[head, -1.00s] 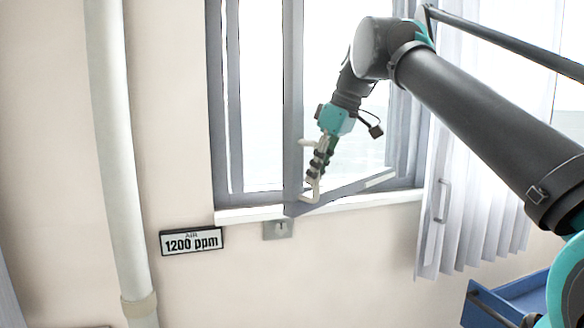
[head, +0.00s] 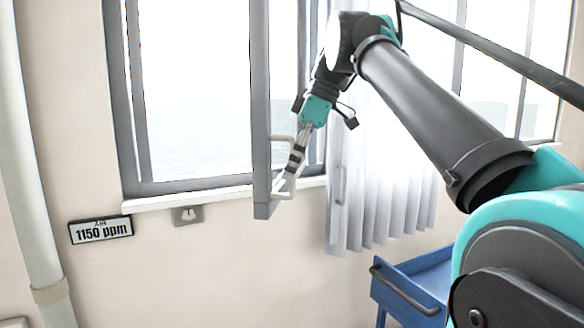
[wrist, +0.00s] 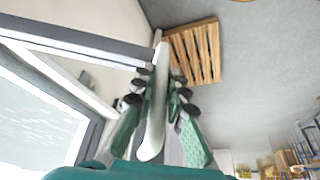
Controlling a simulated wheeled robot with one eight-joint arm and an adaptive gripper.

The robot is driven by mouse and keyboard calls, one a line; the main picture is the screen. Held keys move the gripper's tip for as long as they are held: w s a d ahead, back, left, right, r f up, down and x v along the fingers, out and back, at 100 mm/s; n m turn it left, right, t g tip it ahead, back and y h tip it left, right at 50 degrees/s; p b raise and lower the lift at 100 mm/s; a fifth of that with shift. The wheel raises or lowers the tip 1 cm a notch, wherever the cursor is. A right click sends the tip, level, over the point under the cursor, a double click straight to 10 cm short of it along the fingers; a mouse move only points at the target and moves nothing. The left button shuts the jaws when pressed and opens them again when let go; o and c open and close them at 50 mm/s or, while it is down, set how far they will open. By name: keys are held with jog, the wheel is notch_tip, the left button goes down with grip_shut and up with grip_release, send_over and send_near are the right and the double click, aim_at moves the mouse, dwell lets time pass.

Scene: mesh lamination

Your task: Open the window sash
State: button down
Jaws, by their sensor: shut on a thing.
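The window sash (head: 261,110) is a grey frame that stands swung out from the window frame (head: 122,100) into the room, seen nearly edge-on in the head view. A pale handle (head: 284,187) sticks out from the right side of its lower part. My gripper (head: 293,165) is at this handle, shut on it. In the wrist view the handle (wrist: 153,115) runs between the green and grey fingers, and the sash edge (wrist: 85,38) lies at upper left. The fingertips are partly hidden by the handle in the head view.
An air sign (head: 100,230) reading 1150 ppm hangs left below the sill (head: 170,201). A pale pipe (head: 25,150) runs up the left wall. White curtains (head: 385,190) hang right of the sash. A blue cart (head: 415,285) stands at lower right. A wooden slatted thing (wrist: 193,52) lies on the floor.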

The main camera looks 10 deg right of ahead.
dwell(0.3)
jog(key=c, duration=1.5)
grip_release()
jog(key=shift+c, duration=0.2)
jog(key=v, duration=1.2)
jog(key=shift+d, duration=0.1)
